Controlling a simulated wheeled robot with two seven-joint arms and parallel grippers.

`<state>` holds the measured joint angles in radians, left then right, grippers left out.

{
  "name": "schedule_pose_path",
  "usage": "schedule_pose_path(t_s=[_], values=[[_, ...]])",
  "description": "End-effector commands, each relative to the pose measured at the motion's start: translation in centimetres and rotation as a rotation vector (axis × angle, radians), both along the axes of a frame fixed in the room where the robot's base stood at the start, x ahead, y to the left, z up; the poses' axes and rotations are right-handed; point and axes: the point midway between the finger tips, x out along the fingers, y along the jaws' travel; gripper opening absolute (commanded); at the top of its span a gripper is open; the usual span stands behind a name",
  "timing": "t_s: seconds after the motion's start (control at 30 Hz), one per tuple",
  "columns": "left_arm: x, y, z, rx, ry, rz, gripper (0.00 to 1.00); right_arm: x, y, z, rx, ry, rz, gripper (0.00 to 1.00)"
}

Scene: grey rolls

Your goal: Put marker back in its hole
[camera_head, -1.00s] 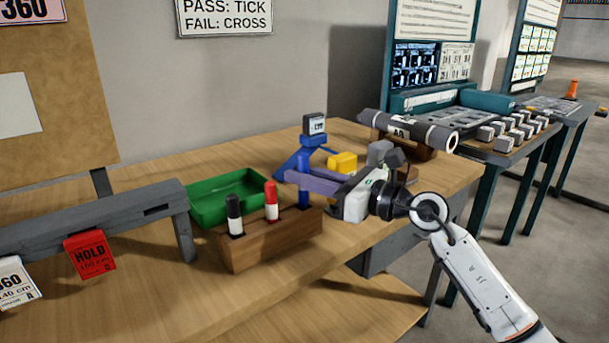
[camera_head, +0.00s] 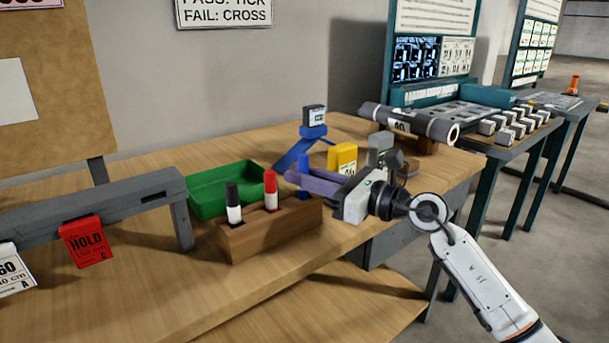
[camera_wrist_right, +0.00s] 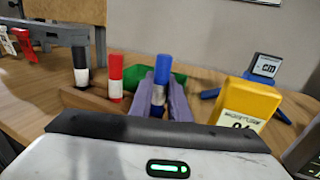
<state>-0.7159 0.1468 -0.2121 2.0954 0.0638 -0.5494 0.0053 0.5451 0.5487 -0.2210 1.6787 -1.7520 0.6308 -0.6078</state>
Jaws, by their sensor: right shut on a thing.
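My right gripper (camera_head: 292,183) has its purple fingers closed around a blue marker (camera_head: 304,163). It holds the marker upright at the right end of the wooden block (camera_head: 270,234). In the right wrist view the marker (camera_wrist_right: 161,72) stands between the two fingers (camera_wrist_right: 160,98), its blue cap above a white band. Its lower end is hidden, so I cannot tell whether it is inside the hole. A black-capped marker (camera_head: 233,205) and a red-capped marker (camera_head: 270,190) stand upright in the block. My left gripper is not in view.
A green tray (camera_head: 200,205) lies behind the block. A yellow labelled block (camera_head: 343,158) and a blue stand with a small display (camera_head: 314,117) are beyond the gripper. A grey rail (camera_head: 100,215) with hanging tags stands left. The table front is clear.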

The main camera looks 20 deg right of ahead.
Motion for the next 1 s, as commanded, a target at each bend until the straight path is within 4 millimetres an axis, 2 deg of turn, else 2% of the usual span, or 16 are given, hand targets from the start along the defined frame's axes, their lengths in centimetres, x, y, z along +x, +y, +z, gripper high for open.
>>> schedule_pose_path(t_s=[0.03,0.4,0.43,0.53,0.83,1.0], values=[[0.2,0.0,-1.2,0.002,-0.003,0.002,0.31,0.0,0.0,-0.5,0.0,0.0,0.0,0.0],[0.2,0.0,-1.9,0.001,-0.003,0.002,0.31,0.0,0.0,-1.5,0.001,0.001,0.0,0.0],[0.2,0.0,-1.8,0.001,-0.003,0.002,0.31,0.0,0.0,-1.4,0.0,0.0,0.0,0.21],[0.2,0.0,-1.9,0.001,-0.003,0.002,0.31,0.0,0.0,-1.4,0.0,0.0,0.0,0.38],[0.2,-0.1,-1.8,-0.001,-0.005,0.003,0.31,0.0,0.0,-1.4,-0.001,0.001,0.0,0.38],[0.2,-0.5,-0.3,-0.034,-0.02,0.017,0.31,0.0,0.0,-1.4,-0.001,0.001,0.0,0.38]])
